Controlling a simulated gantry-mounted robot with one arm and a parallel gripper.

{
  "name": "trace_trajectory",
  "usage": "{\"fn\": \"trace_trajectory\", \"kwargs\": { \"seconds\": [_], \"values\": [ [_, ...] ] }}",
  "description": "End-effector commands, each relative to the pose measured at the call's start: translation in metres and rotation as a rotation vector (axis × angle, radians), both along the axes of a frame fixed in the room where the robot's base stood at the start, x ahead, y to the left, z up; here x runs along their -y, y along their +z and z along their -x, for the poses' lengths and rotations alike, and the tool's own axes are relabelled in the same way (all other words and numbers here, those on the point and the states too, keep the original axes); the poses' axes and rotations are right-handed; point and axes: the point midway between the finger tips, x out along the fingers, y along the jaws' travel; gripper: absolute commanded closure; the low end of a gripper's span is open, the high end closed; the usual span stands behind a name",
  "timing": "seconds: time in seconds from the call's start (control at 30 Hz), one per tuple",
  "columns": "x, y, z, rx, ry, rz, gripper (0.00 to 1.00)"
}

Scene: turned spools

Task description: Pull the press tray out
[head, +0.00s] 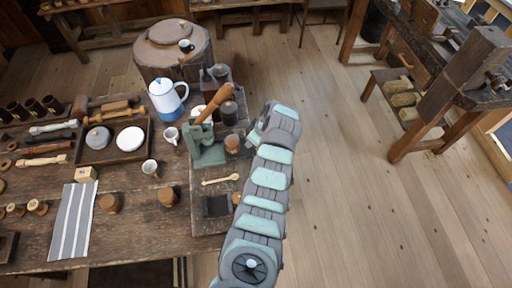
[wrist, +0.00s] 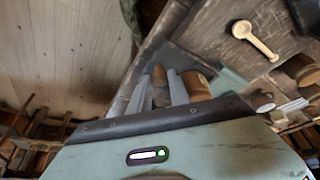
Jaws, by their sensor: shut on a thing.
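The green press (head: 208,152) with its long wooden lever (head: 214,104) stands on the board at the bench's right end. A brown wooden knob (head: 232,143) shows at its right side. My arm comes from below and bends left beside the press; it hides most of my gripper in the head view. In the wrist view my gripper's grey fingers (wrist: 160,88) are closed around brown wood, and the rounded wooden knob (wrist: 196,86) shows beside them. A green piece of the press (wrist: 230,82) lies just right of it. The tray itself is not clearly visible.
A pale wooden spoon (head: 220,181) lies on the board in front of the press. A dark jar (head: 228,112) stands behind it, and a white and blue pot (head: 167,98) stands to the left. Open wooden floor (head: 345,200) lies right of my arm.

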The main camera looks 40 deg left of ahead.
Motion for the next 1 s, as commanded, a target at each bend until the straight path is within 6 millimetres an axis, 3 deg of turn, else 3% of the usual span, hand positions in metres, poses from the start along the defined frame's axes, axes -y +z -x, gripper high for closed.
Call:
{"fn": "trace_trajectory", "kwargs": {
  "seconds": [0.23,0.27,0.5,0.8,1.0],
  "values": [
    [0.001,-0.001,0.001,-0.002,0.001,0.003,1.00],
    [0.001,-0.001,0.001,-0.002,0.001,0.003,0.75],
    [0.001,0.000,0.001,-0.001,0.001,0.002,0.55],
    [0.001,0.002,0.000,0.000,0.000,0.001,0.55],
    [0.006,0.017,-0.002,0.003,-0.001,-0.001,0.55]
  ]
}}
